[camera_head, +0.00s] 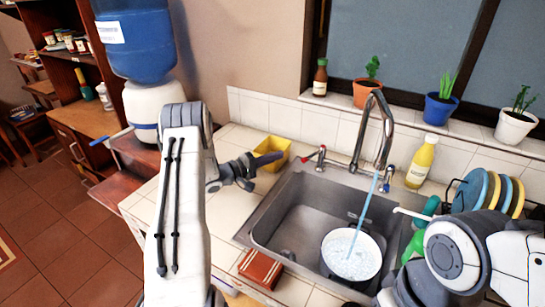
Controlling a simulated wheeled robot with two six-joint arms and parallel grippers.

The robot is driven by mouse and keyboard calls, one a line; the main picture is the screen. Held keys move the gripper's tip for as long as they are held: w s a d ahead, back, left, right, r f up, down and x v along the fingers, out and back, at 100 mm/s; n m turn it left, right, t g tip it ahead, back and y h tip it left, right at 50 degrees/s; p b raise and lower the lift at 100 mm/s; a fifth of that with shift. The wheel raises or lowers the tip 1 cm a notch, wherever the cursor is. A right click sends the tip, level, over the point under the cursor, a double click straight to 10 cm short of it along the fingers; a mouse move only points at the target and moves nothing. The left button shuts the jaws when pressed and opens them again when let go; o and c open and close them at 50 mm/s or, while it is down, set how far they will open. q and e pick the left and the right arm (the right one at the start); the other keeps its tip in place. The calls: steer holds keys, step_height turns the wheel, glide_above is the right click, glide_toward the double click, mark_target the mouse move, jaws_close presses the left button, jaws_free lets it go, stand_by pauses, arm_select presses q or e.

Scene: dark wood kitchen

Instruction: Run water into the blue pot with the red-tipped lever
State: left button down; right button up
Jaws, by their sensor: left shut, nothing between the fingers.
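A pot (350,256) stands in the sink basin (290,217). Its inside looks white with rippling water; little of its outside shows, so I cannot tell its colour. A blue stream of water (365,210) falls from the curved tap (361,130) into the pot. The red-tipped lever (316,157) is left of the tap, and a blue-tipped lever (387,178) is right of it. My left gripper (274,158) is shut and empty, left of the red-tipped lever and apart from it, by the yellow container. My right arm enters at lower right; its gripper does not show.
The yellow container (267,150) sits on the counter behind the sink's left corner. A reddish-brown block (260,269) lies at the sink's front left. A yellow bottle (421,162) and a rack of plates (470,188) stand at right. Potted plants line the sill. Left counter tiles are mostly clear.

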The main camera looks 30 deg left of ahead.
mark_target(315, 154)
arm_select(q)
steer(key=p+x, duration=0.1)
steer(key=x, duration=0.4)
steer(key=shift+w+d+r, duration=0.15)
steer(key=shift+w+d, duration=0.05)
steer(key=shift+d, duration=0.15)
steer(key=d, duration=0.1)
steer(key=s+d+p, duration=0.1)
steer(key=d, duration=0.1)
steer(key=shift+s+d+p, duration=0.2)
steer(key=shift+s+p, duration=0.05)
steer(key=shift+p, duration=0.05)
arm_select(e)
step_height(315, 154, up, 3)
steer(key=shift+r, duration=0.1)
steer(key=shift+a, duration=0.1)
